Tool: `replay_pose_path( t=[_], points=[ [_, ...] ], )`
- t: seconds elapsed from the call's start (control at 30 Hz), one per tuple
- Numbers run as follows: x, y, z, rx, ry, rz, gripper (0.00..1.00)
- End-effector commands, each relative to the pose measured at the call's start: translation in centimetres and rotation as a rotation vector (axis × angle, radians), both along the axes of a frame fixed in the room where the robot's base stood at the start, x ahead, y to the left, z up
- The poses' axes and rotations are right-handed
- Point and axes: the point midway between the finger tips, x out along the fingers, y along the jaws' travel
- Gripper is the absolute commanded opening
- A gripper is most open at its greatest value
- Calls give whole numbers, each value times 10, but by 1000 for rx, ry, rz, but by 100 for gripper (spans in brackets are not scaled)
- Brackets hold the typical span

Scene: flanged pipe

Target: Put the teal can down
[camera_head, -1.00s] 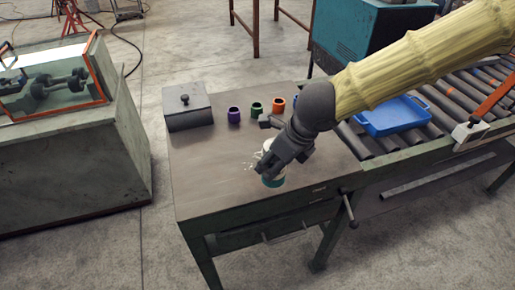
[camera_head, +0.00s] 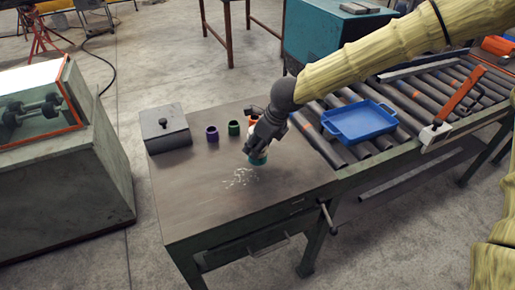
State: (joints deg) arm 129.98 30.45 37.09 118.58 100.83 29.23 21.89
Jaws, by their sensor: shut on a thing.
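The teal can (camera_head: 258,159) is in my gripper (camera_head: 257,148), over the right part of the workbench top (camera_head: 200,200). Only the lower part of the can shows below the fingers; the rest is hidden by my gripper. My gripper is shut on the can. I cannot tell whether the can's base touches the bench top or is a little above it. A patch of pale specks (camera_head: 240,178) lies on the bench just in front of the can.
A grey lidded box (camera_head: 165,129) is at the back left. A blue tray (camera_head: 358,121) sits on rollers at right. The front bench is clear.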

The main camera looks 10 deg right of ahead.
Motion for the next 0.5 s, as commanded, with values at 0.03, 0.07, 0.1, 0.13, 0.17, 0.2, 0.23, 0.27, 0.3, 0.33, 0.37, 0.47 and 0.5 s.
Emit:
replay_pose_path(
  t=[0.03,0.07,0.1,0.13,0.17,0.2,0.23,0.27,0.3,0.33,0.37,0.47,0.5],
  points=[
    [2,0,1,1,-1,0,19],
    [3,0,0,0,0,1,19],
    [4,0,-1,0,0,1,19],
    [4,0,-2,0,0,1,19],
    [4,0,-4,0,0,1,19],
    [3,0,-8,0,1,1,19],
    [3,0,-11,-1,2,1,19],
    [3,0,-14,-2,3,3,19],
    [3,0,-19,-1,2,4,19],
    [3,0,-23,-1,2,3,19],
    [3,0,-26,-1,2,1,19],
    [3,0,-34,1,1,3,19],
    [3,0,-35,2,0,2,19]
  ],
)
